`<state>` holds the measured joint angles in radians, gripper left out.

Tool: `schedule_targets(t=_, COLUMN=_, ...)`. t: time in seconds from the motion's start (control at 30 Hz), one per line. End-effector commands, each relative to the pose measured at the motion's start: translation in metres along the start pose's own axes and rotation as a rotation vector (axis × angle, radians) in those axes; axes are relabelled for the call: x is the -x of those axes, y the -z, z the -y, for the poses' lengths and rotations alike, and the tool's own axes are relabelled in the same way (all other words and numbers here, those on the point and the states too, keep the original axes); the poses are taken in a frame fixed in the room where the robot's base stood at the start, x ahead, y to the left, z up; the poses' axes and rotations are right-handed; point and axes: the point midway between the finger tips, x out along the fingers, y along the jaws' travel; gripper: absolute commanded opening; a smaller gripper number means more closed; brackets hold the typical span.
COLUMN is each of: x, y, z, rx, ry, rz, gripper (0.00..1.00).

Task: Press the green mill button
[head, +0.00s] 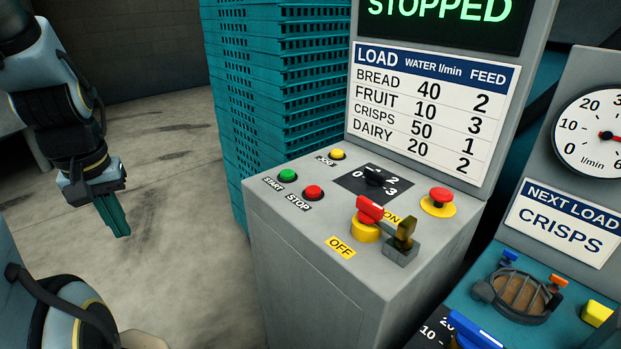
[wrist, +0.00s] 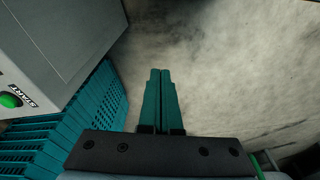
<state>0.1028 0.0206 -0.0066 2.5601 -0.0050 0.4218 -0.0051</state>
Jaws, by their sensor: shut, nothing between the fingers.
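The green start button (head: 287,175) sits at the left of the grey control console's sloped top, above a "START" label. It also shows at the left edge of the wrist view (wrist: 10,101). My gripper (head: 122,234) hangs over open floor to the left of the console, apart from the button. Its teal fingers are shut together and empty, pointing down in the head view. In the wrist view the closed fingertips (wrist: 161,72) lie over bare floor, with the button off to their left.
Beside the green button are a red stop button (head: 313,192), a yellow jog button (head: 337,154), a black dial (head: 375,178), a red emergency stop (head: 440,196) and a red-handled switch (head: 370,209). Stacked teal crates (head: 245,110) stand behind. The display (head: 440,12) reads "STOPPED".

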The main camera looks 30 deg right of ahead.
Motion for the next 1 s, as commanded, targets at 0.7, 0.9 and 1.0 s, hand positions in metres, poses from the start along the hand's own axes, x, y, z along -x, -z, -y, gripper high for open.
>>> schedule_targets(t=0.7, x=0.012, y=0.085, z=-0.112, rx=0.049, ry=-0.133, rz=-0.210, gripper=0.00)
schedule_targets(t=0.9, x=0.027, y=0.131, z=-0.231, rx=0.134, ry=-0.293, rz=-0.370, gripper=0.00)
schedule_targets(t=1.0, x=0.035, y=0.139, z=-0.281, rx=0.177, ry=-0.365, rz=-0.424, gripper=0.00)
